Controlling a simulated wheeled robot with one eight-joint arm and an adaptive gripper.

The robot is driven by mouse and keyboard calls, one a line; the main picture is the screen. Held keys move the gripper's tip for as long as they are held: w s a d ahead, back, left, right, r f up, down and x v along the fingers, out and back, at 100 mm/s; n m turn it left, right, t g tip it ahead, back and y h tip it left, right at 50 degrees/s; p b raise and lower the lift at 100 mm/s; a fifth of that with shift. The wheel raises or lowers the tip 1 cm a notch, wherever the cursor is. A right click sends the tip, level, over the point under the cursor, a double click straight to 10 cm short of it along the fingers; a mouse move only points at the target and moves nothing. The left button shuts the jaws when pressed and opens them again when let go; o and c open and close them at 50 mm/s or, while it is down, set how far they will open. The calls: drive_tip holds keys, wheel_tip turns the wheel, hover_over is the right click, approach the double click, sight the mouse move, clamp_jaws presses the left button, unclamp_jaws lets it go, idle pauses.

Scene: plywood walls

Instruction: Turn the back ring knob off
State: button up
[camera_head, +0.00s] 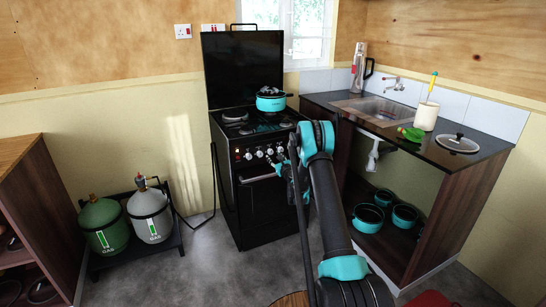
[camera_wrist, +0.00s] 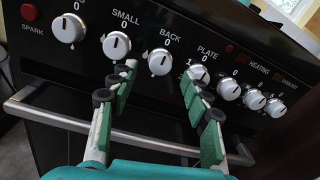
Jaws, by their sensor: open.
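The back ring knob (camera_wrist: 160,61) is a silver-white dial on the black stove front, under the label "BACK" and a 0 mark. I cannot clearly tell where its pointer line is set. My gripper (camera_wrist: 158,77) is open, with green-padded fingers either side of the space just below this knob. The left finger is near the small knob (camera_wrist: 117,45), and the right finger partly covers the plate knob (camera_wrist: 199,74). Whether a fingertip touches a knob is unclear. In the head view my gripper (camera_head: 284,163) is at the stove front, and my arm hides part of the knob row.
The oven handle (camera_wrist: 60,118) runs below the knobs, behind my fingers. A teal pot (camera_head: 270,103) stands on the back of the stove (camera_head: 262,215). The sink counter (camera_head: 440,154) is right of the stove.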

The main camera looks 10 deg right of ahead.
drive_tip(key=v, duration=0.9)
drive_tip(key=shift+r, duration=0.1)
